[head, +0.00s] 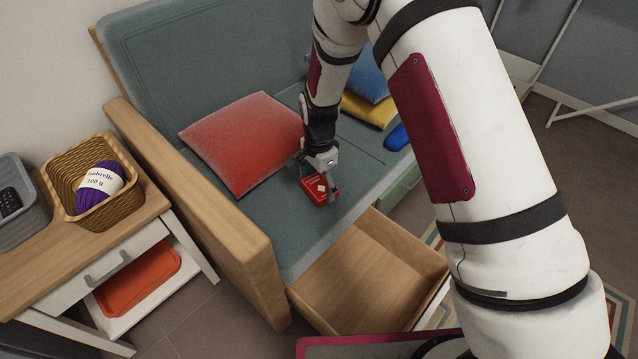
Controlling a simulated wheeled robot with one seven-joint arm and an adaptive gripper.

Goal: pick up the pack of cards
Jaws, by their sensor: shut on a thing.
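The pack of cards (319,191) is a small red box with a white patch on its face. It is at the grey-green sofa seat (262,216), in front of the red cushion. My gripper (320,180) reaches down from above and is shut on the pack, with a finger on either side. I cannot tell whether the pack still touches the seat. The gripper's far finger is partly hidden.
An empty open wooden drawer (368,270) juts out below the seat. A red cushion (243,143) lies left of the gripper. The wooden armrest (205,200) stands at left. A side table (55,258) holds a wicker basket (66,203) with purple yarn (98,187).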

